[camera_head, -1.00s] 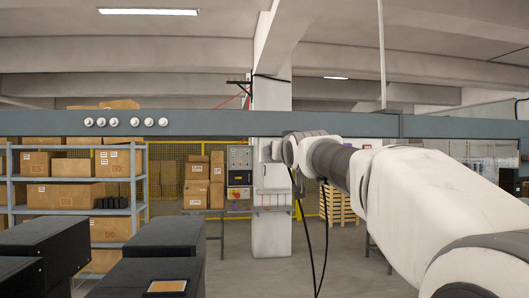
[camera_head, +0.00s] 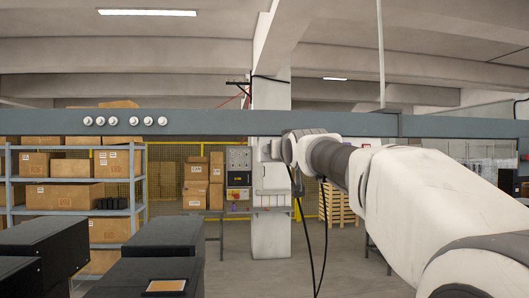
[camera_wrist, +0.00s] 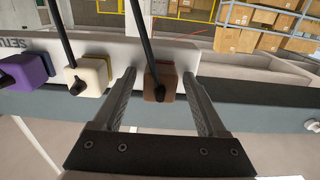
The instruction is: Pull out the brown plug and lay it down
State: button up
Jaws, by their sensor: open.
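My gripper (camera_wrist: 162,85) is open, with one finger on each side of the brown plug. I cannot tell whether either finger touches it. In the head view my gripper (camera_head: 268,150) is at the rail in front of the pillar, its fingers too small to make out. The brown plug cannot be made out in the head view.
A cream plug (camera_wrist: 88,76) and a purple plug (camera_wrist: 27,70) sit left of the brown one, each with a black cable. The rail (camera_head: 200,125) crosses the whole head view. Black boxes (camera_head: 160,250) stand at lower left. Shelves with cartons (camera_head: 65,194) stand behind.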

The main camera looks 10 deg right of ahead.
grip_shut()
jog(key=shift+f, duration=0.1)
dwell(0.4)
jog(key=shift+s, duration=0.15)
jog(key=shift+s+b, duration=1.85)
jog(key=shift+s, duration=1)
